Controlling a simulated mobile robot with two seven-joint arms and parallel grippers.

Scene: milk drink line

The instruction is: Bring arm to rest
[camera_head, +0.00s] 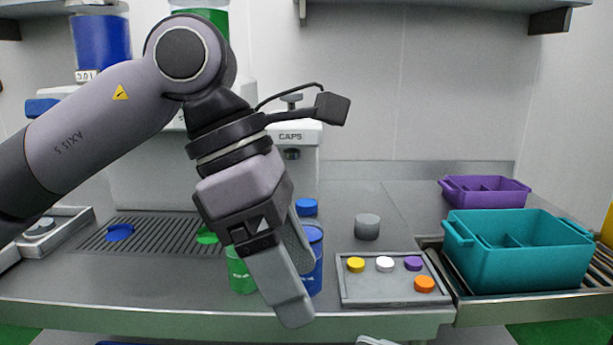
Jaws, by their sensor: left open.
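My left arm comes in from the left and reaches across the picture. Its gripper (300,292) points down over the front of the counter, and its fingers stand apart. A blue cup (314,270) shows just behind and beside the fingers, partly hidden by them. I cannot tell whether the fingers touch it or stand around it. A green cup (240,275) stands to the left of the gripper, partly hidden. My right gripper cannot be made out; only a small pale piece shows at the bottom edge.
A grey tray (387,292) with yellow, white, purple and orange caps lies right of the gripper, with a grey cylinder (367,227) behind it. A teal crate (518,268) and a purple crate (484,205) stand at right. The caps machine (291,136) and drip grate (150,234) are behind my arm.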

